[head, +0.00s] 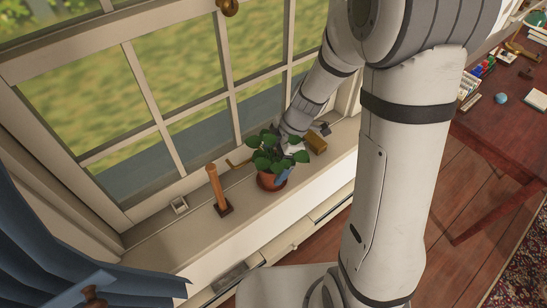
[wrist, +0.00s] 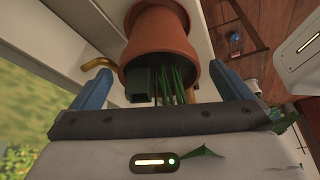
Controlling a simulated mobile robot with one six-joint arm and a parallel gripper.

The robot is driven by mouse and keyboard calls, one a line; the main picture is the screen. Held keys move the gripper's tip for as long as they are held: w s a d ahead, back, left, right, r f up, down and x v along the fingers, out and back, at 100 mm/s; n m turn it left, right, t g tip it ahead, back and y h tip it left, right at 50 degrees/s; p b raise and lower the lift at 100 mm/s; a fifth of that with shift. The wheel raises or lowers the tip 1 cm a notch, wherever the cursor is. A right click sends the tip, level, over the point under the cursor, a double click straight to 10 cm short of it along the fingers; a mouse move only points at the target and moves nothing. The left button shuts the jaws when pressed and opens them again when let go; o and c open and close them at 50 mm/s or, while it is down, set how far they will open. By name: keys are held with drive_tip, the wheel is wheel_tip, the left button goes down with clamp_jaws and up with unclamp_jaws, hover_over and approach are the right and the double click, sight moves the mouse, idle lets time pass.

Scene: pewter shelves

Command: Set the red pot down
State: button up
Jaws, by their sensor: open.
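The red pot (head: 270,180) is a terracotta pot with a leafy green plant (head: 272,152). It stands upright on the windowsill (head: 207,250), with a reddish saucer-like rim at its base. In the wrist view the pot (wrist: 158,38) appears upside down, with green stems below its rim. My gripper (wrist: 160,70) is open, its two blue fingers spread on either side of the pot, with gaps showing. In the head view the leaves hide most of my gripper; one blue finger shows beside the pot.
A wooden post on a dark base (head: 218,190) stands left of the pot. A small pale square item (head: 179,206) lies farther left. A brown-gold block (head: 316,143) sits right of the plant. The window is close behind. A blue curtain (head: 80,265) hangs at lower left.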

drive_tip(key=shift+r+p, duration=0.2)
drive_tip(key=shift+p, duration=0.1)
drive_tip(key=s+b+v, duration=0.1)
drive_tip(key=v, duration=1)
drive_tip(key=s+d+r+m+t+h, duration=0.2)
drive_tip(key=s+d+m, duration=0.2)
drive_tip(key=m, duration=0.6)
drive_tip(key=s+d+r+m+t+h, duration=0.2)
drive_tip(key=s+d+r+m, duration=0.1)
drive_tip(key=s+m, duration=0.5)
drive_tip(key=shift+s+d+r+m, duration=0.2)
drive_tip(key=shift+s+d+m, duration=0.2)
drive_tip(key=shift+m, duration=0.8)
